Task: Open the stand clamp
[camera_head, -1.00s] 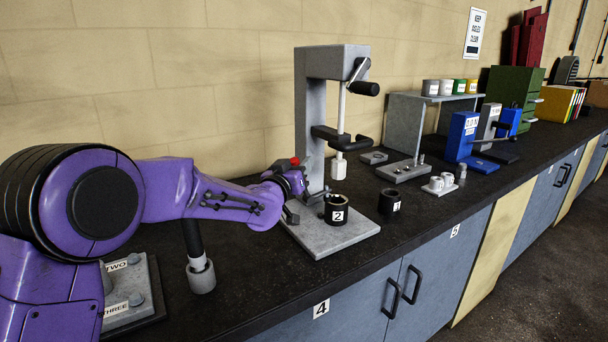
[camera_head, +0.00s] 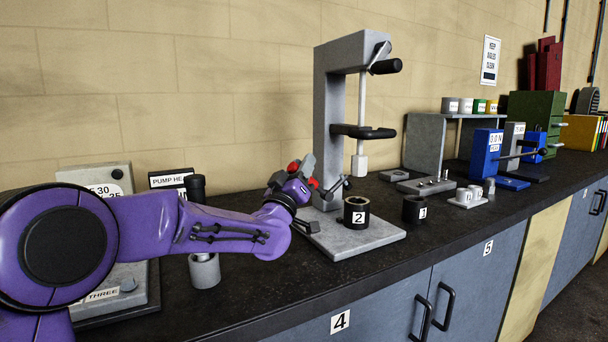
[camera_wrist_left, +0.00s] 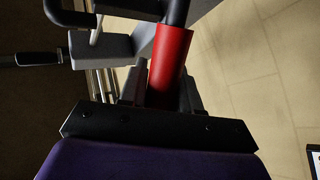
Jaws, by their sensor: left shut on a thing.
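The grey press stand (camera_head: 330,130) stands on a pale base plate (camera_head: 355,238) on the bench. A red-sleeved clamp handle (camera_head: 293,168) shows low beside its post, and in the left wrist view the red sleeve (camera_wrist_left: 170,62) sits on a dark rod. My left gripper (camera_head: 302,184) is shut on this red handle at the left of the post. In the left wrist view the fingers (camera_wrist_left: 162,92) lie on both sides of the sleeve. The clamp's jaw is largely hidden by the gripper, so I cannot tell how far open it is. My right gripper is not in view.
A black cup marked 2 (camera_head: 356,212) stands on the base plate, close to my gripper. Another black cup (camera_head: 415,209) stands to its right. A black-topped cylinder (camera_head: 204,270) and grey boxes stand near my left forearm. The bench front is clear.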

